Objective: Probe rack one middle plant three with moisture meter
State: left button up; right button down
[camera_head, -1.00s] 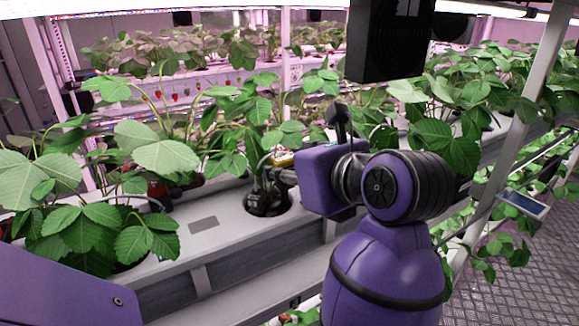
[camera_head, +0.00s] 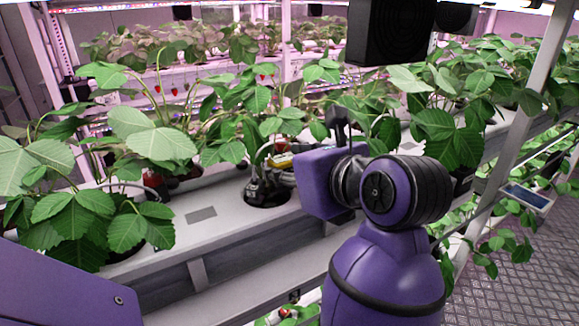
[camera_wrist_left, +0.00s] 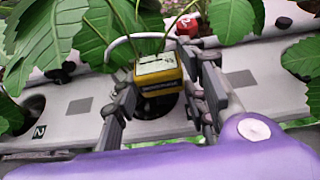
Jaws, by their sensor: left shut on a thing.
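The moisture meter (camera_head: 281,161) is a small yellow box with a pale face; it also shows in the left wrist view (camera_wrist_left: 158,70). My left gripper (camera_head: 276,172) is shut on it, with dark fingers on either side (camera_wrist_left: 166,78). The meter is above or at a round dark planter hole (camera_head: 268,198) in the white trough (camera_head: 215,240), among the leaves of a strawberry plant (camera_head: 255,105). The probe's tip is hidden, so I cannot tell whether it touches soil. My right gripper is out of view.
Leafy plants stand to the left (camera_head: 125,215) and right (camera_head: 450,135) along the trough. A dark fan box (camera_head: 390,32) hangs above my arm. A white rack post (camera_head: 510,130) and a small tablet-like panel (camera_head: 527,198) are at the right. Open floor (camera_head: 510,270) lies lower right.

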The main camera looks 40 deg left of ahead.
pick_arm(q)
jog(key=shift+f+b, duration=0.3)
jog(key=shift+f, duration=0.2)
jog(key=o, duration=1.8)
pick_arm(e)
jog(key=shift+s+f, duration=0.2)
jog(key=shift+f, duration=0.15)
pick_arm(q)
jog(key=shift+r, duration=0.1)
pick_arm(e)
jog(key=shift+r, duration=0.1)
pick_arm(q)
notch_tip(320, 180, up, 6)
jog(key=p, duration=0.4)
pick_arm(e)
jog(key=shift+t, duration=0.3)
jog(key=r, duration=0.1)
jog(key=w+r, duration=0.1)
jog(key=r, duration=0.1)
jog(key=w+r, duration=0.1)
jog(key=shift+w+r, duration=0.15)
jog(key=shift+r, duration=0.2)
